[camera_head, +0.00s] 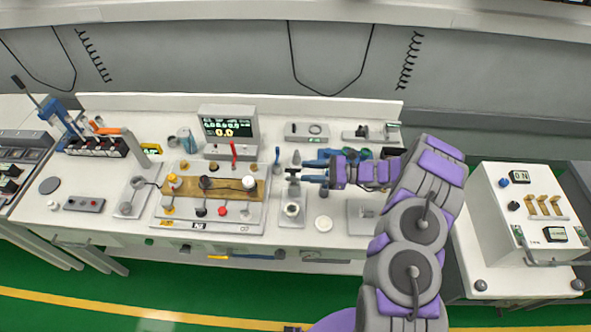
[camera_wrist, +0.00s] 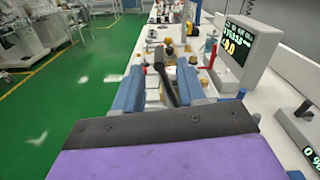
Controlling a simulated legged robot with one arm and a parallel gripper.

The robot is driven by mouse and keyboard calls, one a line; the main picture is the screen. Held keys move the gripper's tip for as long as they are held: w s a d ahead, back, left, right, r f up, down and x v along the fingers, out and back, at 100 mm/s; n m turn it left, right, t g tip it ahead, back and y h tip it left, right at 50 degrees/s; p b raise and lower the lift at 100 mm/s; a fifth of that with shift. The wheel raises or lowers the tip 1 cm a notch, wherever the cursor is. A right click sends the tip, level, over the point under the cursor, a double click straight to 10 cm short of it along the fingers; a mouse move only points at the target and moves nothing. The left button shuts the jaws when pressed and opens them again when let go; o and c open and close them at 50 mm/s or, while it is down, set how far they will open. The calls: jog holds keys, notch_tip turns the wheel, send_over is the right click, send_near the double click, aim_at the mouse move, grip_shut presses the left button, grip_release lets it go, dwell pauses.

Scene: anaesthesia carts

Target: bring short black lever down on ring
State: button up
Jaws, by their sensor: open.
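The short black lever (camera_head: 292,178) stands raised on a small grey plate (camera_head: 299,220) at the middle of the bench. The pale ring (camera_head: 291,209) sits on the same plate, in front of the lever's foot. My gripper (camera_head: 306,171) is open, just right of the lever, with its blue fingers pointing left. In the wrist view the black lever (camera_wrist: 161,72) shows between the two spread blue fingertips (camera_wrist: 160,86). I cannot tell whether either finger touches it. The ring is not clear in the wrist view.
A wooden-topped board (camera_head: 223,187) with knobs and a red lever lies to the left. A display box (camera_head: 229,127) stands behind it. A small blue-topped lever (camera_head: 277,156) stands close behind-left.

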aim_at(295, 171)
jog(key=a, duration=0.5)
jog(key=shift+w, duration=0.1)
jog(key=shift+d, duration=0.1)
grip_shut()
dwell(0.5)
